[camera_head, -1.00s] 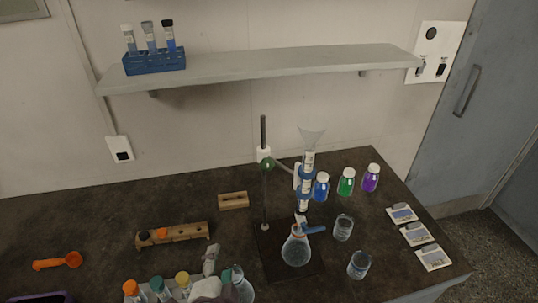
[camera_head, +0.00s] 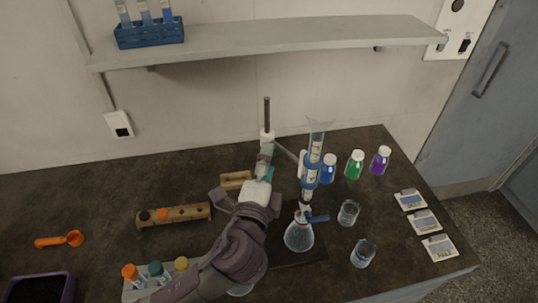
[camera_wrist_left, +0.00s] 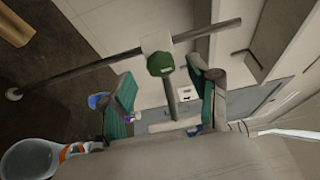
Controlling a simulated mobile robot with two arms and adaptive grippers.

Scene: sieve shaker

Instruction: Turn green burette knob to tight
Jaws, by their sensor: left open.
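The green burette knob (camera_wrist_left: 160,63) sits on the white clamp block of the stand in the left wrist view. In the head view my gripper hides it. My left gripper (camera_wrist_left: 160,82) is open, with its green-padded fingers to either side of the knob's line; the knob appears just beyond or between the tips. In the head view the left gripper (camera_head: 265,168) reaches up to the clamp on the stand rod (camera_head: 267,113). The blue burette (camera_head: 311,165) stands upright to its right. My right gripper is not in view.
A flask (camera_head: 299,237) stands under the burette, and it also shows in the wrist view (camera_wrist_left: 30,158). Beakers (camera_head: 348,213) and capped bottles (camera_head: 355,164) stand to the right. A wooden rack (camera_head: 180,217) lies left of my arm. A shelf (camera_head: 270,40) spans the wall above.

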